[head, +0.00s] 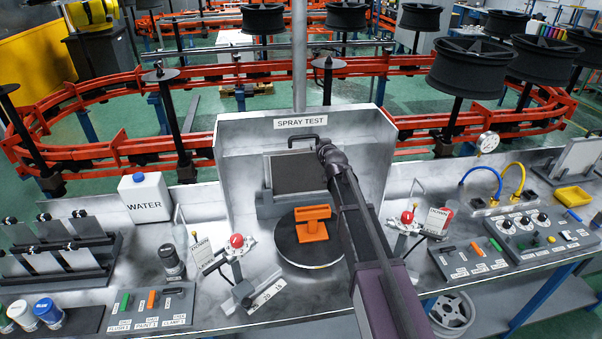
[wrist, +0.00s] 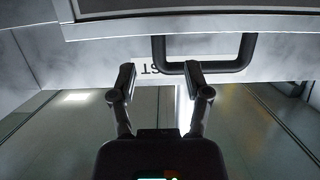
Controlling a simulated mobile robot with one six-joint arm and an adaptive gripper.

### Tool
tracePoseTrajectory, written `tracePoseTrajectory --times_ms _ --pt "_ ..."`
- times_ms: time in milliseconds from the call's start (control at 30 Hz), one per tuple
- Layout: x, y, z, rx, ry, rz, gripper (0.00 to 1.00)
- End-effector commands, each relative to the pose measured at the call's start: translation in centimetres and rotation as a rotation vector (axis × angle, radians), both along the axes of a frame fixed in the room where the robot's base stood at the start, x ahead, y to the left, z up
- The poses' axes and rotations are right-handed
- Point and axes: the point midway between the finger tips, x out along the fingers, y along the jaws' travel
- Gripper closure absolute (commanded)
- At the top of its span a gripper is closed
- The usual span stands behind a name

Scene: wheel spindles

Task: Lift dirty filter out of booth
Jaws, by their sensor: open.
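The dirty filter (head: 297,173) is a dark grey panel standing upright against the back wall of the spray booth (head: 232,150). Its black handle (head: 304,137) rises from its top edge. In the wrist view the filter's framed edge (wrist: 180,25) lies across the top, with the black U-shaped handle (wrist: 243,58) below it. My gripper (wrist: 160,82) is open and empty. Its right finger appears close to or over the handle's bar, and its left finger is left of the handle. Contact cannot be told. In the head view my wrist covers the filter's upper right and hides the fingers.
An orange part (head: 312,222) sits on a round dark turntable (head: 290,248) in front of the filter. Red-knobbed clamps (head: 237,241) stand on both sides of the booth. A lighter panel (head: 573,160) stands at the far right of the bench. A pole rises behind the booth.

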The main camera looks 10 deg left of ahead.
Motion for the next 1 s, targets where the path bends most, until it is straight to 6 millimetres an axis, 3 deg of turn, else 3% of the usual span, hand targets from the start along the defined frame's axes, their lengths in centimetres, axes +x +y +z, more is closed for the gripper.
tracePoseTrajectory --times_ms 533,1000 --pt "4.5 1.2 -1.6 0.001 0.0 -0.001 0.37" --pt "4.8 1.2 -1.6 0.0 0.0 -0.001 0.37"
